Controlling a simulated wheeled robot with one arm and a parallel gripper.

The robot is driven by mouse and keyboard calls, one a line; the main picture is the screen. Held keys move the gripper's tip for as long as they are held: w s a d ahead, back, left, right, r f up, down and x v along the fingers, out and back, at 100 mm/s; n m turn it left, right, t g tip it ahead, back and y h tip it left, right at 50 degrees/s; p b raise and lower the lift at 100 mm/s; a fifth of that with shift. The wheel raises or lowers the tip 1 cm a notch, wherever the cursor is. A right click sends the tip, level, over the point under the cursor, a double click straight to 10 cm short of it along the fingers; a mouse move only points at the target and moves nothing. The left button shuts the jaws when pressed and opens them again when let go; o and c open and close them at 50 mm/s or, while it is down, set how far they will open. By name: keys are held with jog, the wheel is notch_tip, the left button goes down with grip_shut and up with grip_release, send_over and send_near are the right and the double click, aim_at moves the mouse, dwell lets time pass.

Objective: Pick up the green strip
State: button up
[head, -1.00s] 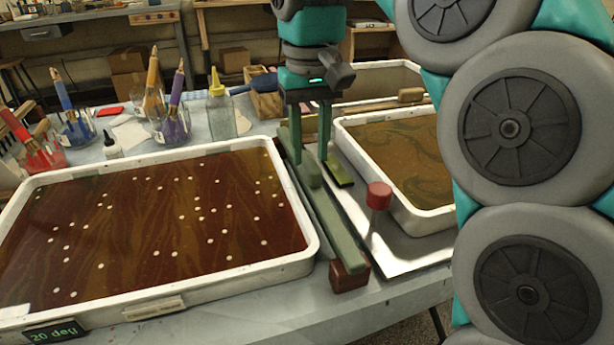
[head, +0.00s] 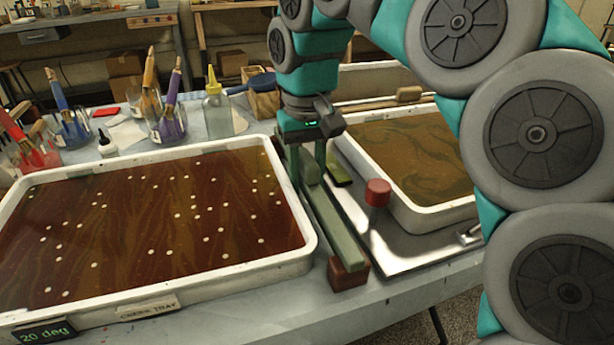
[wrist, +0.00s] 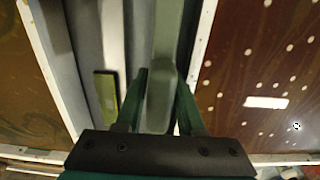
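A short olive-green strip (head: 338,172) lies on the metal plate just right of my gripper. It also shows in the wrist view (wrist: 106,97), left of my left finger and apart from it. A long pale green bar (head: 340,232) runs between the two trays, with a dark red block (head: 347,273) at its near end. My gripper (head: 307,172) points down over the far part of this bar. In the wrist view my gripper (wrist: 161,80) is open, with one finger on each side of the bar (wrist: 164,45). Whether the fingers touch it cannot be told.
A white tray (head: 312,238) of dark red liquid with white dots stands left. Another white tray (head: 425,220) stands right. A red-topped peg (head: 377,193) rises from the metal plate (head: 400,250). Brush jars and a yellow-tipped bottle (head: 217,115) stand at the back left.

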grip_shut()
jog(key=shift+r, duration=0.1)
